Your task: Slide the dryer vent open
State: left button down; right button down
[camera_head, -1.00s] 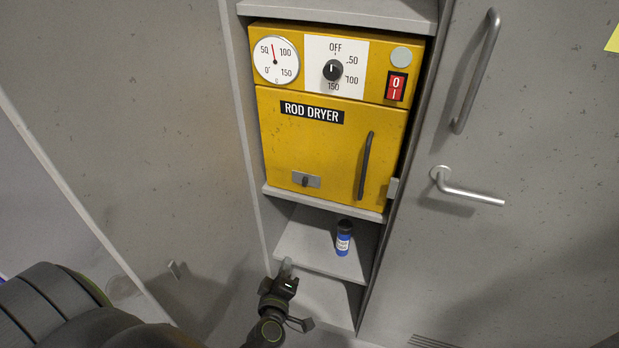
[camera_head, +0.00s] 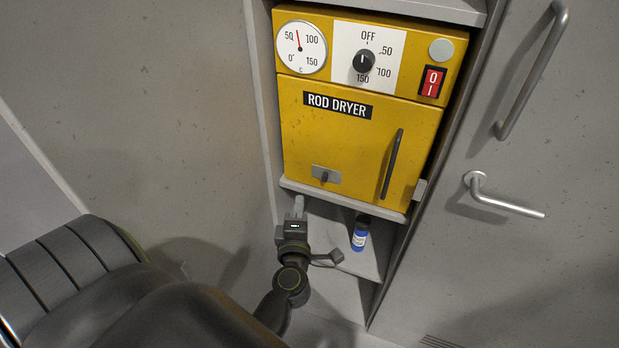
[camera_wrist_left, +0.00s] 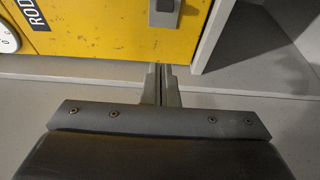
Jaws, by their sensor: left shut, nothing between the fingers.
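The yellow rod dryer (camera_head: 330,120) stands in a grey cabinet niche, its door shut. Its vent (camera_head: 326,175) is a small grey plate with a dark knob, low on the left of the door. The vent plate also shows at the top of the left wrist view (camera_wrist_left: 164,12). My left gripper (camera_head: 298,206) is shut and empty, below and to the left of the vent, apart from it. In the left wrist view its fingers (camera_wrist_left: 161,72) are together and point toward the dryer's lower edge. My right gripper is not in view.
A blue bottle with a dark cap (camera_head: 360,233) stands on the shelf below the dryer. The dryer's door handle (camera_head: 391,164) is right of the vent. A grey cabinet door with a lever handle (camera_head: 500,195) lies to the right. A grey panel wall (camera_head: 150,110) is at left.

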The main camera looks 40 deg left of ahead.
aim_at(317, 172)
pick_arm(q)
jog(key=p+x, duration=0.1)
jog(key=x, duration=0.9)
jog(key=shift+r+p, duration=0.2)
jog(key=shift+p, duration=0.1)
jog(key=d, duration=0.3)
jog(key=shift+w+d+f, duration=0.1)
jog(key=shift+w+d, duration=0.05)
jog(key=shift+d, duration=0.5)
jog(key=shift+w, duration=0.1)
jog(key=shift+a, duration=0.1)
